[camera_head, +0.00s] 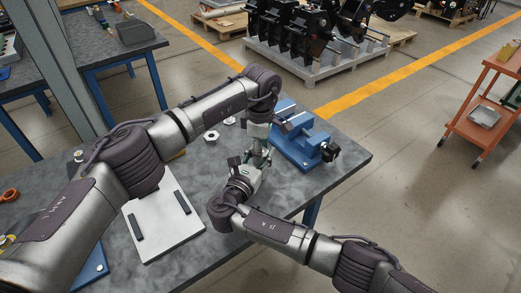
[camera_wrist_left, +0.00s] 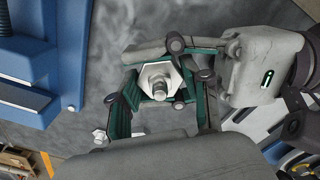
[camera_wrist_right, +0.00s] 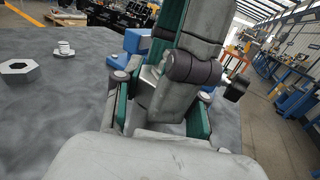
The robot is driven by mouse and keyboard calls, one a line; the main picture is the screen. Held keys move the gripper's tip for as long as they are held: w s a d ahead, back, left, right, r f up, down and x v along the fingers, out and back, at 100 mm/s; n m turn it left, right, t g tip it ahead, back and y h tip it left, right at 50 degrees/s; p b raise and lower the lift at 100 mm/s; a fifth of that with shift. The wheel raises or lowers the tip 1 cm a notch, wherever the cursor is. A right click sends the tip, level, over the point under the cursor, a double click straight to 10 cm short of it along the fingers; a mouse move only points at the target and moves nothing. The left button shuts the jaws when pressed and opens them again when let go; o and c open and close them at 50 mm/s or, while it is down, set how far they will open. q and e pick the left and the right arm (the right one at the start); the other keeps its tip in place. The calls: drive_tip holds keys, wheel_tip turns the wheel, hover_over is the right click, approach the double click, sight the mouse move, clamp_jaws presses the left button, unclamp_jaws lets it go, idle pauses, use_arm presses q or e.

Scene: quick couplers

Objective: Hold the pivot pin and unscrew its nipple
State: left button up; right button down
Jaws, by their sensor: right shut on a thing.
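The hex-collared metal nipple (camera_wrist_left: 146,79), with a short stud on top, shows end-on between the fingers in the left wrist view. The pivot pin's body below it is hidden. My right gripper (camera_head: 262,160) is shut on the pivot pin and comes in from the right in the left wrist view. My left gripper (camera_head: 258,146) points down from above. Its fingers stand apart on either side of the nipple in the left wrist view, and it looks open; contact cannot be made out. In the right wrist view my left gripper's finger covers the pin.
A blue vise (camera_head: 297,144) stands on the table just right of the grippers. A loose hex nut (camera_head: 211,136) and a small white fitting (camera_head: 229,121) lie to the left. A pale plate with two black strips (camera_head: 165,236) lies at the front left.

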use_arm(q)
drive_tip(key=o, duration=0.5)
drive_tip(key=shift+c, duration=0.2)
drive_tip(key=shift+r, duration=2.3)
use_arm(e)
drive_tip(key=c, duration=0.6)
unclamp_jaws()
